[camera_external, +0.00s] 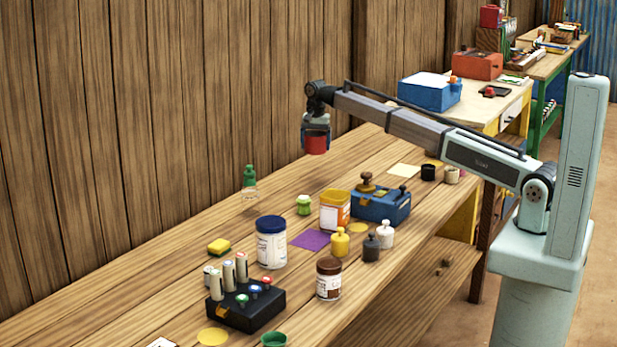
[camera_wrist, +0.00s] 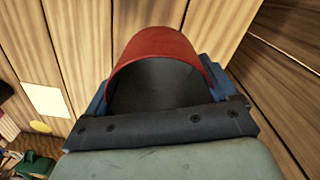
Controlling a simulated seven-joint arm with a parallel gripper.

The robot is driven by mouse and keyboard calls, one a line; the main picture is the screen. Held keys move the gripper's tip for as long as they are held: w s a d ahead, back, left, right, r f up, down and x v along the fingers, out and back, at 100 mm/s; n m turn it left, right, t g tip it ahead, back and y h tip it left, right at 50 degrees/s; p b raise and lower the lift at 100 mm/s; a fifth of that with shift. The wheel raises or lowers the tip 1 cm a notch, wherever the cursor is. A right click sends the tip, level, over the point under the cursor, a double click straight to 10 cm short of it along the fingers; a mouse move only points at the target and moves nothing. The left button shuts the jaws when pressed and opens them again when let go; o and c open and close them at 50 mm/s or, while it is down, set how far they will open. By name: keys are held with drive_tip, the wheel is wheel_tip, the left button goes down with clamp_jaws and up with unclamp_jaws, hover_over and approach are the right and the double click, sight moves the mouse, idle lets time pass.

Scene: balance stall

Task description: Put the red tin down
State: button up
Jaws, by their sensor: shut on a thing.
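The red tin (camera_external: 316,145) is held by my gripper (camera_external: 316,132) high above the far part of the wooden table (camera_external: 130,307), near the plank wall. In the wrist view the red tin (camera_wrist: 163,44) shows its curved red rim and dark inside. My gripper (camera_wrist: 160,95) is shut on it, with a blue finger showing on either side. The front of the tin's lower part is hidden by the gripper body in the wrist view. Nothing touches the tin from below.
A purple square (camera_external: 310,240) and a pale square (camera_external: 404,170) lie flat. The table along the wall is largely clear.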

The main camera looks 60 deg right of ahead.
sight(316, 134)
wheel_tip(316, 134, down, 9)
drive_tip(key=shift+f, duration=0.1)
idle(0.4)
drive_tip(key=shift+f, duration=0.1)
drive_tip(key=o, duration=0.8)
drive_tip(key=shift+o, duration=0.2)
wheel_tip(316, 134, up, 12)
drive_tip(key=shift+r, duration=0.2)
